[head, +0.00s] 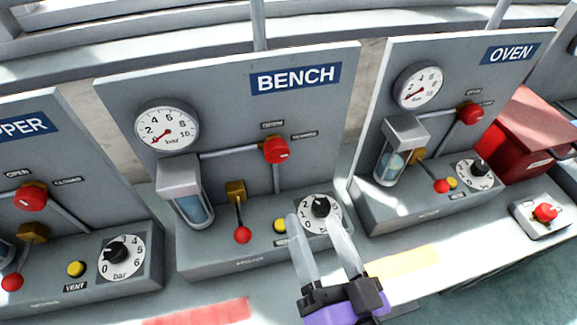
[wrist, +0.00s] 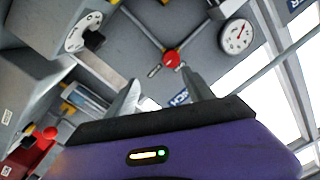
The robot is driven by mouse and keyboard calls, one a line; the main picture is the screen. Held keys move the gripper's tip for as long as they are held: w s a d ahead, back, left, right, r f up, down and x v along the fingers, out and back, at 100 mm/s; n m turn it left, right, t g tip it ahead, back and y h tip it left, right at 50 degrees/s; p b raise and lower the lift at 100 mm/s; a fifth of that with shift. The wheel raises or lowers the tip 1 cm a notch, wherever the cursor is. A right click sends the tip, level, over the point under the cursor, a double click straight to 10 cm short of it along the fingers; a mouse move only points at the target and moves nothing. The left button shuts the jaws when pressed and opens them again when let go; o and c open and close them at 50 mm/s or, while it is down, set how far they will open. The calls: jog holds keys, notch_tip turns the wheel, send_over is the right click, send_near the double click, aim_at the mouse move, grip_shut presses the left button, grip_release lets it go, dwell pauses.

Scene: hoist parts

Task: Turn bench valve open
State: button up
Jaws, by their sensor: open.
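The bench panel (head: 225,95) carries a BENCH sign. Its valve is a round red knob (head: 276,150) on a grey pipe, with two small labels above and to its right, too small to read. I cannot tell which way the knob is turned. My gripper (head: 314,216) is open and empty, in front of the panel's lower right; its fingers partly overlap the black dial in the picture. In the wrist view a red knob (wrist: 171,59) shows beyond the fingertips, apart from them. The bench gauge (head: 167,128) has its needle near the low end.
Below the valve are a red-ball lever (head: 242,235), a yellow button (head: 280,226) and a black regulator dial (head: 320,206). A clear-bowl filter (head: 184,190) stands left. The oven panel (head: 455,65) is right, another panel left. A red emergency button (head: 545,212) sits far right.

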aim_at(278, 156)
jog(key=w+a+m, duration=0.1)
jog(key=w+a, duration=0.1)
jog(key=w, duration=0.1)
jog(key=w+a+r+m, duration=0.1)
jog(key=w+m, duration=0.1)
jog(key=w, duration=0.2)
jog(key=w+a+r+m+h, duration=0.1)
jog(key=w+a+m, duration=0.1)
jog(key=w, duration=0.1)
jog(key=shift+w+a+r, duration=0.15)
jog(key=shift+a+r, duration=0.05)
jog(key=shift+a, duration=0.1)
jog(key=shift+w+a+f+p, duration=0.1)
jog(key=shift+w+p, duration=0.1)
jog(key=shift+w, duration=0.15)
jog(key=shift+w+a+p, duration=0.1)
jog(key=shift+w+p, duration=0.05)
jog(key=shift+w, duration=0.15)
grip_shut()
